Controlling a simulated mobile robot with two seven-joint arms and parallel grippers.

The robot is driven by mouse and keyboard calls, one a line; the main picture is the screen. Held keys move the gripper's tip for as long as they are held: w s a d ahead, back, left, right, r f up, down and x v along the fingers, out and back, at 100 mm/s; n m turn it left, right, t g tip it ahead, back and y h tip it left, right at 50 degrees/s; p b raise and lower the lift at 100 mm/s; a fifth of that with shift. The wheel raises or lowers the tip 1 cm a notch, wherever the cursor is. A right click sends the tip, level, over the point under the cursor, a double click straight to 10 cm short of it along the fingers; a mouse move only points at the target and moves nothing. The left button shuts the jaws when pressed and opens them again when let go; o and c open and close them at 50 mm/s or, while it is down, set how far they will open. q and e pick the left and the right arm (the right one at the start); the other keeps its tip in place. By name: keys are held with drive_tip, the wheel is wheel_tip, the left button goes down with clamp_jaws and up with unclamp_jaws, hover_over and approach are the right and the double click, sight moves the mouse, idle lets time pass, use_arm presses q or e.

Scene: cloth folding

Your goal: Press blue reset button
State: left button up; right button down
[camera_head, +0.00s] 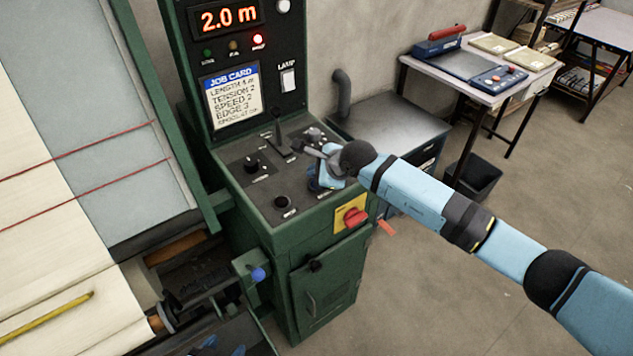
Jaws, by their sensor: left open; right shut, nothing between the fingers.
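A round blue button (258,274) sits on a small green box (245,266) at the front left of the green machine console, low beside the cloth table. My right gripper (308,149) is shut and empty over the console's sloped panel, above and to the right of the blue button and well apart from it. Part of its fingers blends with the panel controls. My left gripper (222,346) shows only as small dark and blue parts at the bottom edge, below the blue button. It is open, and most of it is cut off.
The console panel (232,172) carries knobs, a lever and a job card (233,98); a red display reads 2.0 m. A red knob (355,216) on a yellow plate is on its front. Cream cloth (60,250) lies left. A side table (480,70) stands back right.

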drive_tip(key=shift+f+b, duration=0.45)
drive_tip(key=shift+b, duration=0.1)
drive_tip(key=shift+f+b, duration=0.45)
drive_tip(key=shift+b, duration=0.05)
idle(0.6)
drive_tip(key=shift+r, duration=0.1)
idle(0.3)
drive_tip(key=shift+r+p, duration=0.3)
drive_tip(key=shift+r, duration=0.45)
drive_tip(key=shift+r+p, duration=0.95)
drive_tip(key=shift+r, duration=1.6)
